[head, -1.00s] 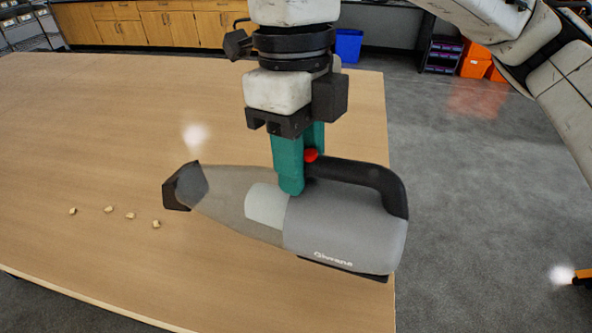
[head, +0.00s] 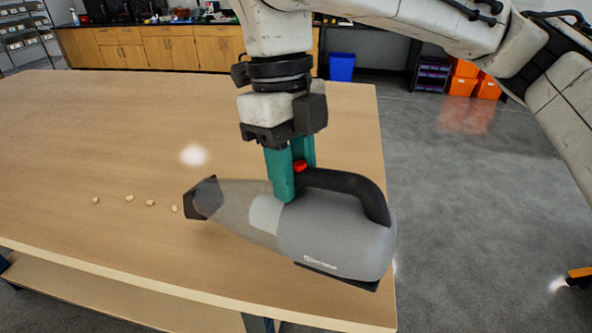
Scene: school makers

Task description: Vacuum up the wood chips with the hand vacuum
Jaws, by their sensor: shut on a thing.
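The hand vacuum (head: 335,235) is grey with a black handle, a red button and a black nozzle (head: 203,199) pointing left. My gripper (head: 291,180), with green fingers, is shut on the vacuum near the front of its handle. The vacuum hangs over the right part of the wooden table, and I cannot tell whether it touches the top. Several small pale wood chips (head: 150,203) lie in a loose row on the table, left of the nozzle. The rightmost chip (head: 174,209) is just beside the nozzle tip in the picture.
The wooden table (head: 100,130) is otherwise clear, with its right and front edges close to the vacuum. Grey floor is open to the right. Wooden cabinets (head: 170,48), a blue bin (head: 342,67) and orange bins (head: 462,85) stand at the back.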

